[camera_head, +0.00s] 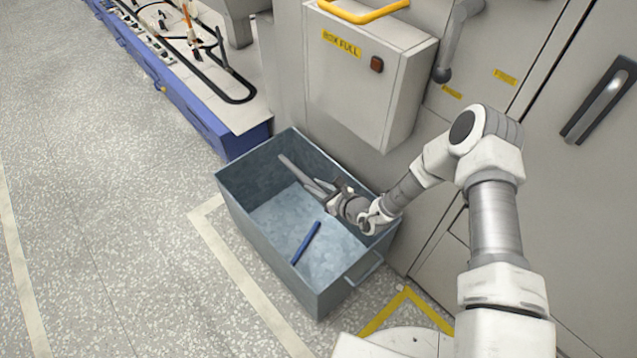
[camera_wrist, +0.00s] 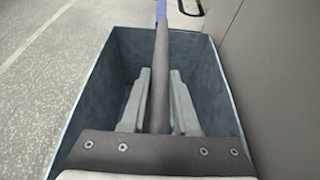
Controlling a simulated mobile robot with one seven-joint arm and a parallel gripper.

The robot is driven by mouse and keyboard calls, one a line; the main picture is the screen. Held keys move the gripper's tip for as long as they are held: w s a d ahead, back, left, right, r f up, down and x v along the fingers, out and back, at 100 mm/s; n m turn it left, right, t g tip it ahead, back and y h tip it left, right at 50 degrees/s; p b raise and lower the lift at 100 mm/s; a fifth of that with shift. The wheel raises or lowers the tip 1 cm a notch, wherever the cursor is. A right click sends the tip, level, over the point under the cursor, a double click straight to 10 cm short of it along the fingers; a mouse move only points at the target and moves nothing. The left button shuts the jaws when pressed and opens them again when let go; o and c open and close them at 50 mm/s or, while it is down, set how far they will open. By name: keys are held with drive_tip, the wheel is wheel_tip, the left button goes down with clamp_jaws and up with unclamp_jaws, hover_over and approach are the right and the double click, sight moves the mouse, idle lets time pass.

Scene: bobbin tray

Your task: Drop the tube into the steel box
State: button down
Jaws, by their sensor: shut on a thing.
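The steel box (camera_head: 262,245) is an open blue-grey bin on the floor. It also shows in the wrist view (camera_wrist: 86,110), with its walls around the fingers. My gripper (camera_head: 322,188) is over the box opening, its fingers low near the back wall. It is shut on a dark grey tube (camera_head: 295,171), which sticks out past the fingertips towards the box's far end. In the wrist view the tube (camera_wrist: 162,75) runs lengthwise between the two fingers. A blue stick-like piece (camera_head: 306,243) lies on the box floor, apart from my gripper.
A grey cabinet with a control box (camera_head: 360,85) stands close behind the steel box. A blue-sided bench (camera_head: 205,128) with cables is at upper left. The box has a handle (camera_head: 364,270) on its near end. Speckled floor on the left is clear.

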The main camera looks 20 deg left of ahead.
drive_tip(key=shift+w+a+f, duration=0.1)
drive_tip(key=shift+a+f, duration=0.2)
drive_tip(key=shift+f, duration=0.15)
wheel_tip(320, 180, down, 6)
drive_tip(key=b, duration=0.5)
drive_tip(key=shift+r, duration=0.2)
drive_tip(key=c, duration=0.6)
unclamp_jaws()
drive_tip(key=p+v, duration=0.5)
drive_tip(key=v, duration=1.2)
drive_tip(key=shift+s+d, duration=0.15)
drive_tip(key=shift+s, duration=0.1)
drive_tip(key=shift+r, duration=0.1)
